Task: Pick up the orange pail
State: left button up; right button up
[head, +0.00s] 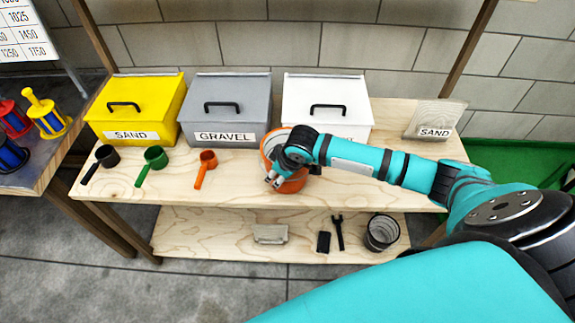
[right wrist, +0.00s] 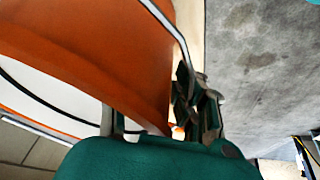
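The orange pail (head: 292,184) stands on the upper wooden shelf in front of the white bin, partly hidden by my right arm. In the right wrist view the pail (right wrist: 100,50) fills the upper left, with its pale inside and a thin wire handle (right wrist: 172,25) showing. My right gripper (head: 272,181) is at the pail's front left side in the head view. In the right wrist view its dark finger parts (right wrist: 195,105) are close against the pail's outer wall near the rim. Whether they grip it I cannot tell. My left gripper is not in view.
Yellow (head: 135,108), grey (head: 226,108) and white (head: 325,100) bins stand behind. Black (head: 106,156), green (head: 154,157) and orange (head: 208,160) scoops lie left of the pail. A dark pail (head: 381,232) stands on the lower shelf.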

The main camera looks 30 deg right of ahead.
jog(key=shift+c, duration=0.3)
grip_shut()
jog(key=shift+r, duration=0.15)
